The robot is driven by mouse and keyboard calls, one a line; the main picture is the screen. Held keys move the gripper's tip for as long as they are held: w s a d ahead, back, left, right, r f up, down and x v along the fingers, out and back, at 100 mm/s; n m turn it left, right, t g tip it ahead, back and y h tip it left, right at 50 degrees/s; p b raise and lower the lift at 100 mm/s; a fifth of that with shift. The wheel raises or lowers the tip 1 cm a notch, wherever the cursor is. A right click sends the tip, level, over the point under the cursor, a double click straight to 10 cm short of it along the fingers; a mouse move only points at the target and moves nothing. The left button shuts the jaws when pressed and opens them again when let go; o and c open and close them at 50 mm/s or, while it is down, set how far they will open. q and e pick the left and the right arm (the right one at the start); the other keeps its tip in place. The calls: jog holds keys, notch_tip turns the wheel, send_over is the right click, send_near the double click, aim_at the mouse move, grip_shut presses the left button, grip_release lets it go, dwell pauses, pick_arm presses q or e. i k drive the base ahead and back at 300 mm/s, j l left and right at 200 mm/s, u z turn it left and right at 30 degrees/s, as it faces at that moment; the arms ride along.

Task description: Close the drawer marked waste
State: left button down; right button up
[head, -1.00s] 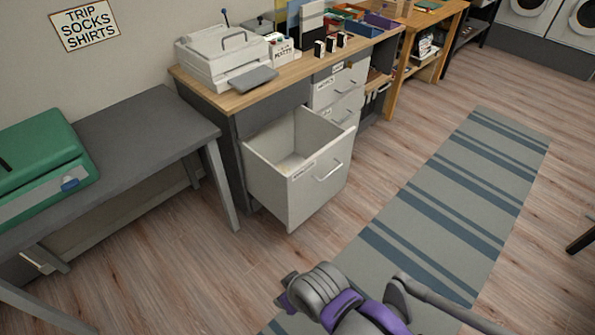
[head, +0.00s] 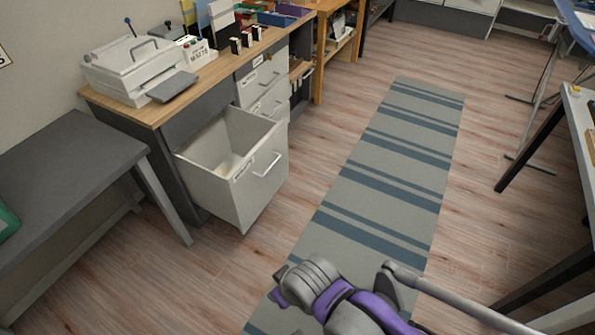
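A large pale grey drawer (head: 215,185) stands pulled far out of the desk unit, left of centre in the head view. It is the low drawer at the near end, with a bar handle (head: 267,164) and a small label on its front. The label is too small to read, so I cannot tell whether it says waste. Its inside is visible from above, with something pale on the floor of it. Neither of my grippers can be made out; only grey and purple arm parts show at the bottom.
A wooden desktop (head: 122,108) above the drawers carries a white machine (head: 135,70) and small boxes. A grey table (head: 70,165) stands at the left. A striped rug (head: 375,170) and open wood floor lie to the drawer's right. Table legs stand at the right edge.

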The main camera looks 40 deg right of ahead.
aim_at(252, 146)
jog(key=z, duration=1.2)
jog(key=i+j, duration=0.15)
jog(key=i, duration=0.4)
jog(key=i+j, duration=0.2)
jog(key=i, duration=0.3)
